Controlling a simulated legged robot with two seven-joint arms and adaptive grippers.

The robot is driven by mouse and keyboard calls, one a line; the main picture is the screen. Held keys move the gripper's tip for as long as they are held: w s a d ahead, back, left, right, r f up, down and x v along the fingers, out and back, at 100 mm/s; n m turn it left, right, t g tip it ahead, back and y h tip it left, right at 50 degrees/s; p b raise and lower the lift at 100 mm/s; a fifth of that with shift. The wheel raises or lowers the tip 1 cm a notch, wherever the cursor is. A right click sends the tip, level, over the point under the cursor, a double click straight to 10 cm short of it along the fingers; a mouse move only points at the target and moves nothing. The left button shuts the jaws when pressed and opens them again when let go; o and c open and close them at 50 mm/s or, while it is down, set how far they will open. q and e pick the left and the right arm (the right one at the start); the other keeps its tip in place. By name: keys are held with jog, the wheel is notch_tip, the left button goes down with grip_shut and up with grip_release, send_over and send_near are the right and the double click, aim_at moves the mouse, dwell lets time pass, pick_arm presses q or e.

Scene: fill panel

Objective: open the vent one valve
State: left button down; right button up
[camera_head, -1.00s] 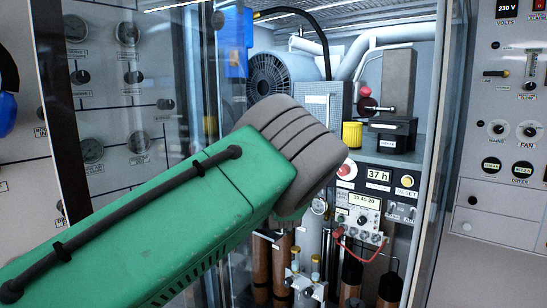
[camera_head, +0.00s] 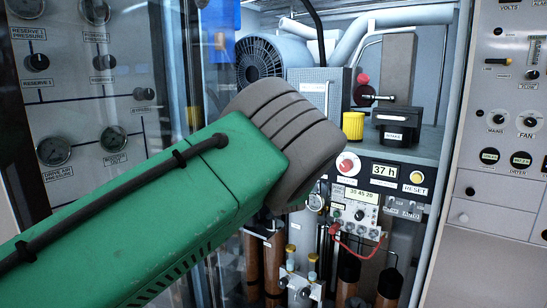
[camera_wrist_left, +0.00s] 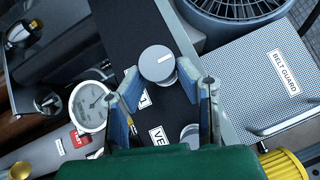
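In the left wrist view a round grey valve knob (camera_wrist_left: 157,64) with a white pointer line stands on a dark strip. My left gripper (camera_wrist_left: 168,88) is open, its two fingers on either side of the knob with a visible gap on the right. I cannot tell whether the left finger touches it. A label starting "VE" (camera_wrist_left: 158,138) is partly cut off by my gripper. A second grey knob (camera_wrist_left: 190,134) lies close to the right finger. In the head view my green left arm hides the gripper and the valve. My right gripper is not in view.
In the wrist view a gauge (camera_wrist_left: 90,104) is left of the fingers. A belt guard (camera_wrist_left: 262,80) and a fan (camera_wrist_left: 232,8) lie to the right.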

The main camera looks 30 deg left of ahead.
pick_arm(q)
jog(key=shift+a, duration=0.5)
jog(key=shift+s+n, duration=0.1)
jog(key=shift+n, duration=0.2)
